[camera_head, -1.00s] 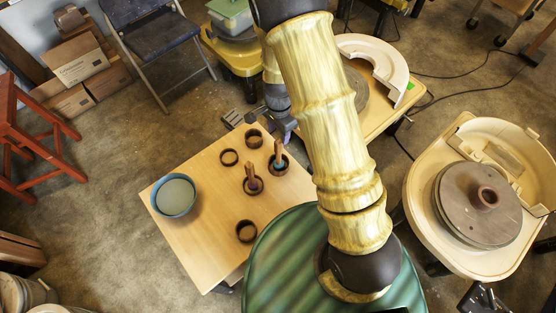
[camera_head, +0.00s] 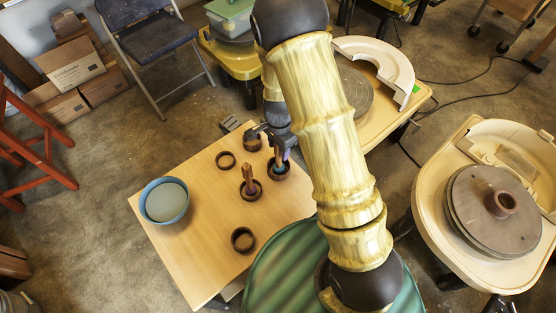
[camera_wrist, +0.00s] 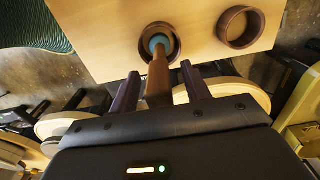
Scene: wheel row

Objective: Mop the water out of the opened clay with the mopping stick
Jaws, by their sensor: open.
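A wooden stick with a teal lower part stands in a dark ring holder (camera_head: 288,173) on the table; in the wrist view its brown handle (camera_wrist: 158,80) and teal part (camera_wrist: 157,43) show. My gripper (camera_head: 280,152) is open at this stick, with its fingers on either side of the handle in the wrist view (camera_wrist: 159,73). Contact cannot be told. A second brown stick (camera_head: 248,178) stands in another ring. The small brown clay piece with a hole (camera_head: 500,203) sits on the right wheel's disc (camera_head: 475,222). Whether it holds water cannot be told.
The light wooden table (camera_head: 200,245) also bears a blue bowl (camera_head: 164,201) with grey contents and several empty rings, one at the front (camera_head: 242,240). Another wheel with a white splash pan (camera_head: 395,62) stands behind my arm. A folding chair (camera_head: 150,40) stands back left.

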